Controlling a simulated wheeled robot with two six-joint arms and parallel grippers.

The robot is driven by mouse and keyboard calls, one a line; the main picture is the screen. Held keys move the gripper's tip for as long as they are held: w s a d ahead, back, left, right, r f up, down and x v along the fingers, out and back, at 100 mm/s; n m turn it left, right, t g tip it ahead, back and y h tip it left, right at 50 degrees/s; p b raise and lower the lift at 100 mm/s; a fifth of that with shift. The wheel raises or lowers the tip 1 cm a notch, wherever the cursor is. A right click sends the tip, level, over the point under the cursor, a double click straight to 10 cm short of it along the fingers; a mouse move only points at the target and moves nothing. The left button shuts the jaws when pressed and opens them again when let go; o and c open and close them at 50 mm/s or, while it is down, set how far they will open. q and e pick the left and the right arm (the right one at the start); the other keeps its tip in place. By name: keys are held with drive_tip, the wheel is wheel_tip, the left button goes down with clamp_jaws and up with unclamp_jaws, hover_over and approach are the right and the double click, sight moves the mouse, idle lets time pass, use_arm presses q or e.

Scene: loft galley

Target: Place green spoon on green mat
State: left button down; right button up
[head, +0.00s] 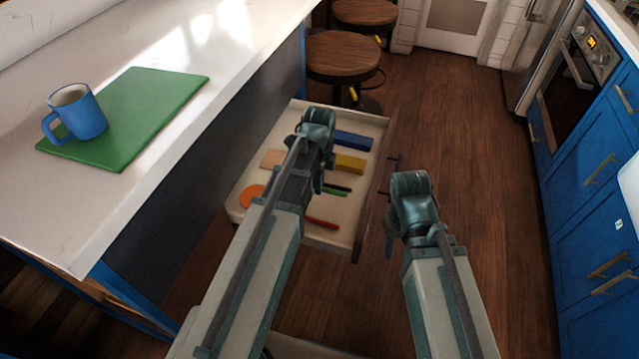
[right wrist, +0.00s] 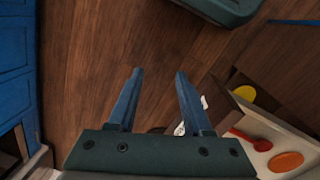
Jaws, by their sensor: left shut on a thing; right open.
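The green mat (head: 152,97) lies on the white counter at the left in the head view. The green spoon (head: 336,193) shows as a thin green strip in the open drawer area, partly hidden by my left gripper (head: 319,184). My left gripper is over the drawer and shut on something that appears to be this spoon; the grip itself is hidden. My right gripper (head: 390,238) is just right of the drawer front, open and empty. Its two spread fingers show in the right wrist view (right wrist: 157,85), above the wood floor.
A blue mug (head: 84,116) stands on the mat's left part.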

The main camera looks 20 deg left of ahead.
use_arm(q)
drive_tip(key=shift+r+p, duration=1.3)
drive_tip(key=shift+r, duration=0.65)
use_arm(e)
drive_tip(key=shift+r, duration=1.95)
